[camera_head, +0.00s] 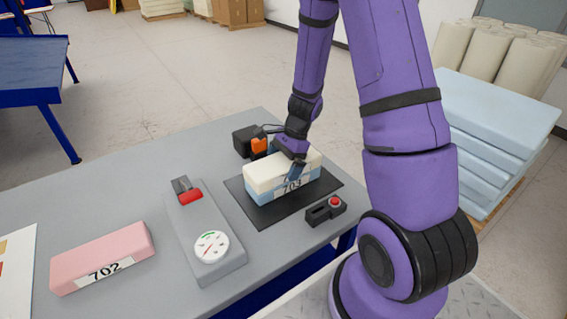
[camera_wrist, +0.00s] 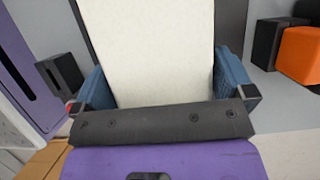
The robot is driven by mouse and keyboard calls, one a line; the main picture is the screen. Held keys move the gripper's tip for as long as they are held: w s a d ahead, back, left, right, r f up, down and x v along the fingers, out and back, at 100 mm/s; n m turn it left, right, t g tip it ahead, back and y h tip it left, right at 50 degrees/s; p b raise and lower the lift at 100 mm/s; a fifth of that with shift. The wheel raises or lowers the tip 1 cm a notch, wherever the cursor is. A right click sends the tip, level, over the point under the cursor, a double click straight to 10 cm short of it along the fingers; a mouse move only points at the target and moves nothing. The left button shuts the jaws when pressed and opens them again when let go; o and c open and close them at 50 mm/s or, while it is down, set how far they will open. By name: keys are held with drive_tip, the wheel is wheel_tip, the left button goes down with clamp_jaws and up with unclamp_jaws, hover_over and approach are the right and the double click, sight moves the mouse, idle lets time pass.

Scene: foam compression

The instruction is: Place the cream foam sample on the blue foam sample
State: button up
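The cream foam sample (camera_head: 264,177) lies flat on top of the blue foam sample (camera_head: 262,196), roughly aligned with it, in the head view. The blue sample rests on a black mat (camera_head: 257,217) and bears a label reading 703. My gripper (camera_head: 291,168) reaches down over the cream sample from behind. In the wrist view the cream sample (camera_wrist: 160,50) fills the space between the two blue fingers of my gripper (camera_wrist: 164,88), which appear to touch both its sides.
A pink foam block (camera_head: 104,258) labelled 702 lies at the left. A grey gauge device (camera_head: 207,240) stands left of the mat. A black box with a red button (camera_head: 326,210) sits at the right. A black and orange device (camera_head: 250,141) stands behind. The table (camera_head: 140,195) is bare between them.

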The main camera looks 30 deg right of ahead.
drive_tip(key=shift+r, duration=0.1)
drive_tip(key=v, duration=1.1)
drive_tip(key=s+a+r+n+t+h, duration=0.1)
drive_tip(key=s+a+r+n, duration=0.25)
drive_tip(key=r, duration=0.45)
drive_tip(key=s+a+r+n+t+h, duration=0.1)
drive_tip(key=s+a+r+n, duration=0.3)
drive_tip(key=r, duration=0.3)
drive_tip(key=s+a+r+n+t+h, duration=0.2)
drive_tip(key=s+r+n+t, duration=0.1)
drive_tip(key=s+r+n, duration=0.4)
drive_tip(key=s+n, duration=0.3)
drive_tip(key=s, duration=0.3)
drive_tip(key=shift+a+r, duration=0.3)
drive_tip(key=shift+r, duration=0.1)
